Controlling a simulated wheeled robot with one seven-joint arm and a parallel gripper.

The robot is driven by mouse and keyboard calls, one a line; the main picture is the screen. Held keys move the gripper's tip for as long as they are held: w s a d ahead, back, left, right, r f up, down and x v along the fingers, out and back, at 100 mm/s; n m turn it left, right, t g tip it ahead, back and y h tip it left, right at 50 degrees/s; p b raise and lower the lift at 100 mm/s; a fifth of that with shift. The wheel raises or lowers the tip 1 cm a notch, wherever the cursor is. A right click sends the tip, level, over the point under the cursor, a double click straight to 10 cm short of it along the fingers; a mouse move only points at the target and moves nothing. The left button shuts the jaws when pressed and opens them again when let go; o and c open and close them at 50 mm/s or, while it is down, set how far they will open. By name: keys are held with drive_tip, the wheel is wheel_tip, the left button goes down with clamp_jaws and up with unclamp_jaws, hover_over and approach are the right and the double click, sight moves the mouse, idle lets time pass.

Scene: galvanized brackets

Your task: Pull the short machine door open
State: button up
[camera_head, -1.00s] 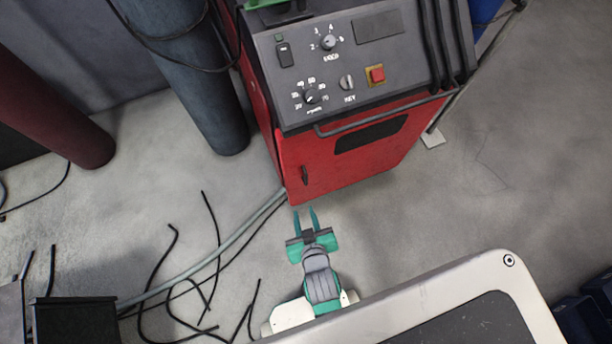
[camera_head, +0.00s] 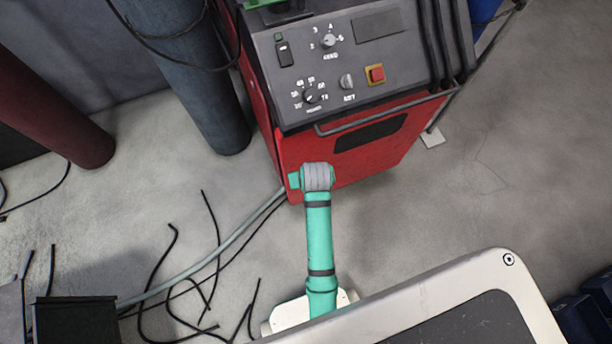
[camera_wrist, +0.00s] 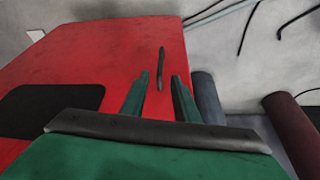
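The red machine door (camera_head: 372,160) is the front of the red machine and looks closed. In the wrist view the door (camera_wrist: 115,55) fills the left and middle. Its slim dark handle (camera_wrist: 162,54) stands out on the red face. My gripper (camera_wrist: 161,75) is open, one finger on each side of the handle's near end in this view. I cannot tell whether either finger touches it. In the head view my teal arm and wrist cover the handle and most of the gripper.
The machine's control panel (camera_head: 350,65) has dials and a red button, with a bar handle (camera_head: 385,115) below it. Blue-grey (camera_head: 205,90) and dark red (camera_head: 50,100) cylinders stand at left. Loose black cables and a grey hose (camera_head: 215,250) lie on the floor.

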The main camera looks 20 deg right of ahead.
drive_tip(key=x, duration=0.9)
drive_tip(key=shift+w+d+f, duration=0.1)
drive_tip(key=shift+f, duration=0.15)
drive_tip(key=shift+c, duration=0.7)
clamp_jaws()
